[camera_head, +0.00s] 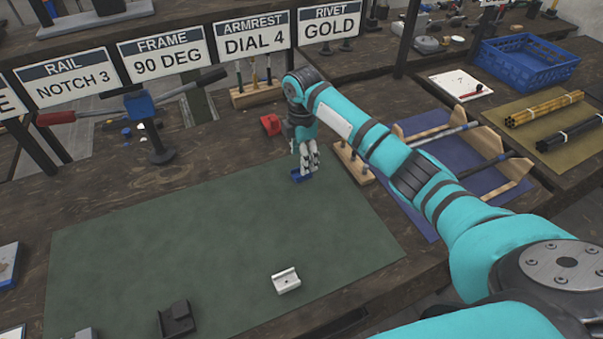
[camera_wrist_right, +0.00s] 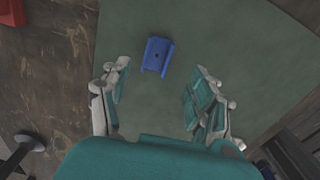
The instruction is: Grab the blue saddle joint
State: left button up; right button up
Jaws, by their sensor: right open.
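The blue saddle joint (camera_head: 297,176) lies on the green mat (camera_head: 180,235) near its far right edge. In the wrist view the joint (camera_wrist_right: 157,55) is a small blue channel piece with raised sides and a dark hole in its middle. My right gripper (camera_head: 309,168) points down over the joint in the head view. In the wrist view the right gripper (camera_wrist_right: 157,92) is open, with its fingers apart, and the joint lies beyond the fingertips, between their lines. Nothing is between the fingers. My left gripper is not in view.
A white saddle joint (camera_head: 286,280) and a black one (camera_head: 175,318) lie near the mat's front edge. A red block (camera_head: 271,125) sits just behind the mat. A wooden block with pegs (camera_head: 353,162) stands close right of the gripper. The mat's middle is clear.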

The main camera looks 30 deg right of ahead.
jog(key=shift+f, duration=0.25)
jog(key=f, duration=0.3)
jog(key=f+p, duration=0.1)
jog(key=shift+w+f, duration=0.2)
jog(key=shift+w, duration=0.05)
jog(key=shift+f, duration=0.3)
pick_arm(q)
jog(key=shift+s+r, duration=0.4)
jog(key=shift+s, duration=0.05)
pick_arm(e)
jog(key=shift+c, duration=0.4)
jog(key=c, duration=1)
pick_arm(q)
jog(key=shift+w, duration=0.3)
pick_arm(e)
jog(key=shift+o, duration=0.2)
jog(key=shift+d+r, duration=0.1)
jog(key=shift+r, duration=0.05)
